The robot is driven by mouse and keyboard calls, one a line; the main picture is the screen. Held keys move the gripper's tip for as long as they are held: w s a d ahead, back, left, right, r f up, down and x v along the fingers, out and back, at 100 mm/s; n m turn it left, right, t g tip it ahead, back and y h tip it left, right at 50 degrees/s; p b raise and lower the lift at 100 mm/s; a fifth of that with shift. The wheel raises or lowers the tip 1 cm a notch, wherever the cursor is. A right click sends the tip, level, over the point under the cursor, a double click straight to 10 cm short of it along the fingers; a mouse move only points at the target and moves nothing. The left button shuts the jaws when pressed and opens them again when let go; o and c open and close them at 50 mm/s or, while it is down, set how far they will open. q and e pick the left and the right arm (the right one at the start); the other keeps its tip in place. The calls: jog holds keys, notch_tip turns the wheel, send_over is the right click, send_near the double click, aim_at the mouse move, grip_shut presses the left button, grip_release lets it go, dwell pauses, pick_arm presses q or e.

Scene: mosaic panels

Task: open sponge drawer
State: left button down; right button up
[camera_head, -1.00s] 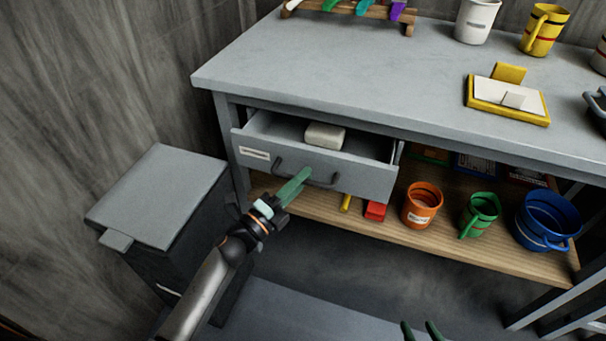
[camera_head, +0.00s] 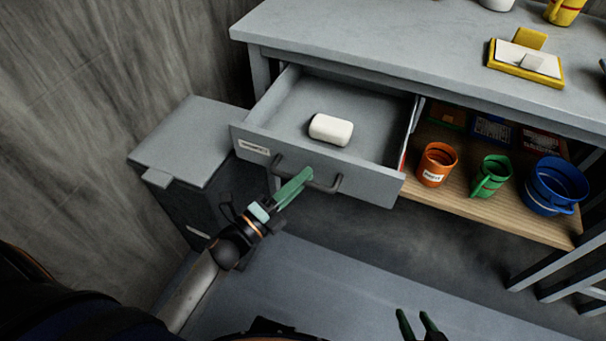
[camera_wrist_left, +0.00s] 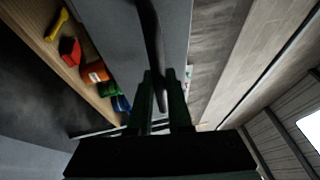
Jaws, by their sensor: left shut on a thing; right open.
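The grey sponge drawer (camera_head: 378,183) is pulled well out from under the workbench, and a white sponge (camera_head: 331,129) lies inside it. Its front carries a small label at the left and a dark bar handle (camera_head: 322,187). My left gripper (camera_head: 296,186) is shut on the left part of that handle. The left wrist view shows the handle (camera_wrist_left: 152,40) running between the two fingers (camera_wrist_left: 161,95). My right gripper (camera_head: 418,322) is open and empty at the bottom of the head view, low in front of the bench and apart from the drawer.
A grey lidded bin (camera_head: 192,142) stands left of the drawer. The lower wooden shelf (camera_head: 455,205) holds an orange mug (camera_head: 437,164), a green mug (camera_head: 490,176) and a blue pot (camera_head: 551,186). A yellow-framed tray (camera_head: 525,64) sits on the benchtop. The floor in front is clear.

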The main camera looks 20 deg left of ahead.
pick_arm(q)
jog(key=shift+a, duration=0.1)
jog(key=c, duration=0.8)
grip_release()
jog(key=shift+c, duration=0.2)
jog(key=v, duration=1.2)
jog(key=shift+s, duration=0.3)
jog(key=shift+a, duration=0.1)
